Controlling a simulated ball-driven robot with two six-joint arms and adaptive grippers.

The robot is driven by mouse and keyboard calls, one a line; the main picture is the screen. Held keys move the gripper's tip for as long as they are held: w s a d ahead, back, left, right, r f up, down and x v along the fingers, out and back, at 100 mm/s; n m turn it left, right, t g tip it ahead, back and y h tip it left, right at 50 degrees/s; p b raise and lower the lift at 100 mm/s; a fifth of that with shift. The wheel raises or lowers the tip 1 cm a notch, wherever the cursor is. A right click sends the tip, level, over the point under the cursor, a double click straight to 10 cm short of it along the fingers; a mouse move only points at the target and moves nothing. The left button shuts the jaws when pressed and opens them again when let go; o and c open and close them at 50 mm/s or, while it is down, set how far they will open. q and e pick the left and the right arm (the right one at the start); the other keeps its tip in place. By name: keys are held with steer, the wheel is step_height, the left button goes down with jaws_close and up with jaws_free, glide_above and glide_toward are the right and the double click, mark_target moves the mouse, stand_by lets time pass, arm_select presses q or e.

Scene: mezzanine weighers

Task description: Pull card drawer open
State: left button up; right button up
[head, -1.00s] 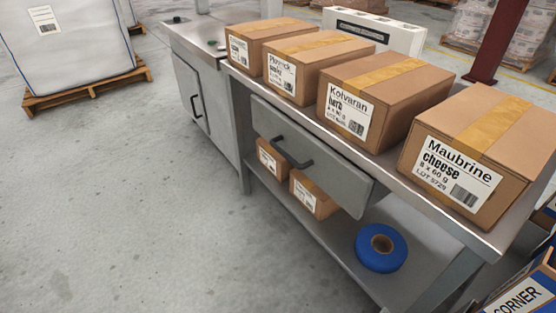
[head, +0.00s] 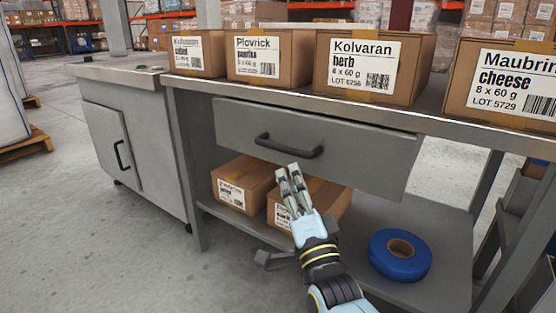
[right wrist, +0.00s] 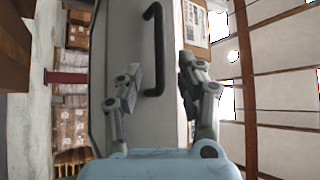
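The grey card drawer (head: 370,150) sits under the bench top, its front close under the edge and seemingly shut. Its black bar handle (head: 289,146) runs across the front. My right gripper (head: 287,170) is just below and in front of the handle in the head view, fingers pointing up toward it. In the right wrist view, the right gripper (right wrist: 160,66) is open. The handle (right wrist: 152,50) shows between its two fingers, nearer the left one, against the drawer front (right wrist: 120,30). I see no grip on the handle. My left gripper is not in view.
Labelled boxes (head: 370,68) line the bench top (head: 330,103). On the lower shelf (head: 440,230) are two cartons (head: 243,183) and a blue tape roll (head: 400,256). A grey cabinet (head: 135,140) adjoins at left.

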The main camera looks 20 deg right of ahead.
mark_target(282, 149)
steer(key=b+x, duration=0.2)
steer(key=x, duration=0.6)
steer(key=shift+w, duration=0.3)
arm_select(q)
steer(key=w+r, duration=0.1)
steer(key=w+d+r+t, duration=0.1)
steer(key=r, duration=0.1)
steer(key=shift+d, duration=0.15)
arm_select(e)
steer(key=shift+w+r, duration=0.25)
steer(key=shift+w, duration=0.05)
jaws_close()
